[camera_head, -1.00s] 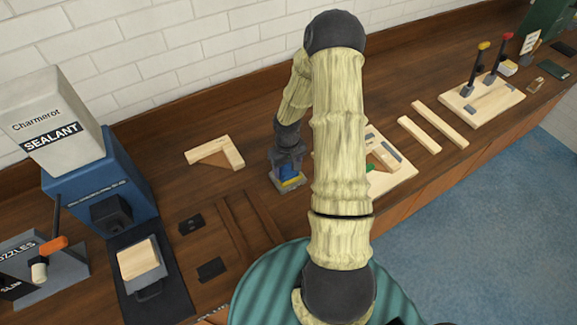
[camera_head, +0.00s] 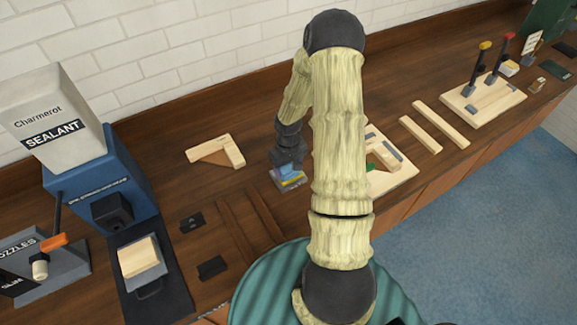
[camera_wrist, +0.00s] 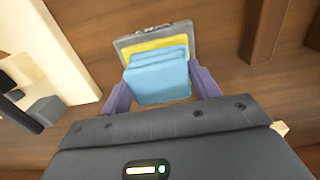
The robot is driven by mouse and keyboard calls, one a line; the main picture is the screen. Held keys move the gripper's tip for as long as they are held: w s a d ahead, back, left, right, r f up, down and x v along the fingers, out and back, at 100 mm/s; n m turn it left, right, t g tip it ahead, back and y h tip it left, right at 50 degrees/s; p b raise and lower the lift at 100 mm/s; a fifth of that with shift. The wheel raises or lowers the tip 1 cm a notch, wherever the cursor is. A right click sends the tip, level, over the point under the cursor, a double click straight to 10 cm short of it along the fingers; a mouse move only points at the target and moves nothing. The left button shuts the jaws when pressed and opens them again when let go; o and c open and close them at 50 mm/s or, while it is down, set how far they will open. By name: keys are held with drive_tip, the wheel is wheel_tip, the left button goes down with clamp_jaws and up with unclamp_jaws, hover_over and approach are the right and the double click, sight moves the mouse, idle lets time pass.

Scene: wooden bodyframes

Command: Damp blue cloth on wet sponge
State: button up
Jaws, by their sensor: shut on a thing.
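A folded light-blue cloth (camera_wrist: 158,80) is between the two purple fingers of my gripper (camera_wrist: 161,88) in the wrist view. In the head view the cloth (camera_head: 287,170) shows just under my gripper (camera_head: 288,158). My gripper is shut on it. A yellow sponge (camera_wrist: 152,47) shows behind the cloth's far edge, on a grey tray (camera_wrist: 128,41). In the head view the sponge (camera_head: 293,182) lies below the cloth on the tray (camera_head: 291,188). The cloth covers part of the sponge. I cannot tell whether the two touch.
A joined wooden corner piece (camera_head: 228,152) lies left of the tray. A wooden board with parts (camera_head: 403,170) is to the right, partly behind my arm. A sealant machine (camera_head: 85,185) stands at the left. Dark wooden rails (camera_head: 250,228) lie in front.

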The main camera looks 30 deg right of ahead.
sight(289, 166)
drive_tip(key=shift+s+d, duration=0.1)
drive_tip(key=shift+r+p, duration=1.3)
drive_tip(key=shift+r, duration=0.15)
drive_tip(key=shift+r+p, duration=0.85)
drive_tip(key=shift+r, duration=0.25)
drive_tip(key=shift+r+p, duration=0.8)
drive_tip(key=shift+r, duration=0.15)
drive_tip(key=shift+f, duration=0.1)
